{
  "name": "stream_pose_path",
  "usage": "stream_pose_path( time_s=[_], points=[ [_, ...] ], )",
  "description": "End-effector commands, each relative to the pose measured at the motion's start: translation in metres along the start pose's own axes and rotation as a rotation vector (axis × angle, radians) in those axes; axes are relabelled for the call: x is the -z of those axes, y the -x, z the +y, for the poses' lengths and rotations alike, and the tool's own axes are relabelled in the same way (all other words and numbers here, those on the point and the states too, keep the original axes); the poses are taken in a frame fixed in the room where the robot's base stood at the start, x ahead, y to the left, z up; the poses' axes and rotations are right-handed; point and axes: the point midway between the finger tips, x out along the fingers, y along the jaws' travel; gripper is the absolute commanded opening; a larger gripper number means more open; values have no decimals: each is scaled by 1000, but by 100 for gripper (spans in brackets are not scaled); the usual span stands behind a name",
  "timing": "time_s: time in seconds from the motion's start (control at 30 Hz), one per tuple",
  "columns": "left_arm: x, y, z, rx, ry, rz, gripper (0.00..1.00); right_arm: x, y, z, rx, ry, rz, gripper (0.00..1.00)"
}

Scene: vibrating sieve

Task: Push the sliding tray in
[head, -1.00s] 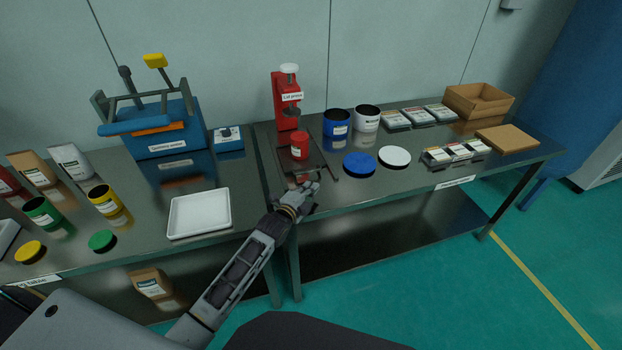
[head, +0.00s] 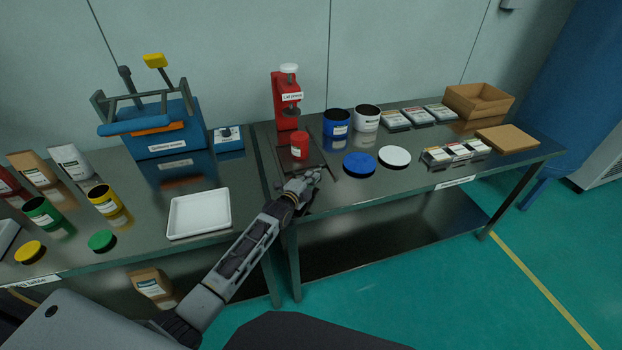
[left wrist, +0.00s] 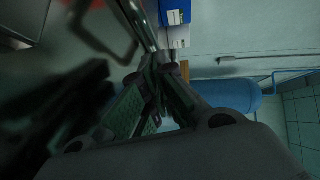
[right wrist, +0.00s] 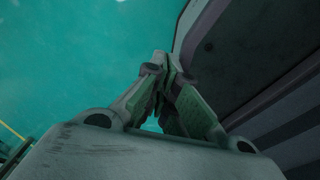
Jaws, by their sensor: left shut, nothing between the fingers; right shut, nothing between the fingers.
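The red lid press (head: 285,100) stands at the back of the right-hand table. The dark sliding tray (head: 303,164) extends from its foot toward the table's front edge, between thin dark rails. A red can (head: 299,146) stands upright in front of the press. My left gripper (head: 318,174) is shut and empty at the tray's front end, short of the can; I cannot tell whether it touches the tray. Its closed fingers also show in the left wrist view (left wrist: 155,80). My right gripper (right wrist: 163,85) is shut and empty over the green floor, outside the head view.
Right of the press are a blue can (head: 337,124), a white can (head: 367,118), a blue lid (head: 359,163) and a white lid (head: 394,156). A white tray (head: 199,213) lies on the left-hand table, beside my left forearm.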

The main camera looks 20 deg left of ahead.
Motion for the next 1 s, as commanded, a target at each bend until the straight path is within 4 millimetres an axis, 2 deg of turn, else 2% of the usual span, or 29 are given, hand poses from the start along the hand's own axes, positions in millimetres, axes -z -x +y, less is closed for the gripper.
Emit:
stream_pose_path(
  time_s=[0.43,0.67,1.0],
  points=[
    [-1,-1,0,0,0,0,0,0,-1,0,0,0,0,0],
    [-10,-12,-2,1,-3,3,0,-1,-8,2,-3,1,0,0],
    [-29,-30,-7,0,-2,1,0,3,-20,25,-27,6,7,0]
  ],
)
